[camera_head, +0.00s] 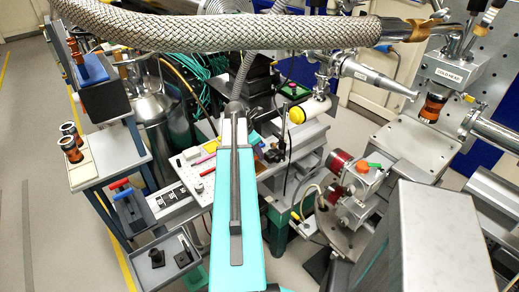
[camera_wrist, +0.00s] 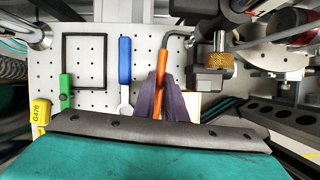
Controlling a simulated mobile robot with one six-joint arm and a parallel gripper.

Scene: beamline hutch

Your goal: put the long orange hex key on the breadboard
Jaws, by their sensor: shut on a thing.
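The long orange hex key (camera_wrist: 162,65) shows in the wrist view, with an orange shaft and a grey bent end at its top. My gripper (camera_wrist: 161,97) has two dark purple fingers closed on the lower part of its shaft. The white perforated breadboard (camera_wrist: 45,82) lies behind and below it. I cannot tell whether the key touches the board. In the head view part of the breadboard (camera_head: 194,171) shows left of my teal arm. My arm hides the gripper and key there.
On the breadboard are a black square outline (camera_wrist: 65,60), a blue-handled tool (camera_wrist: 125,62) and a green piece (camera_wrist: 65,90). A brass knurled knob on a dark mount (camera_wrist: 220,60) stands close right of the key. A yellow tag (camera_wrist: 40,113) is at left.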

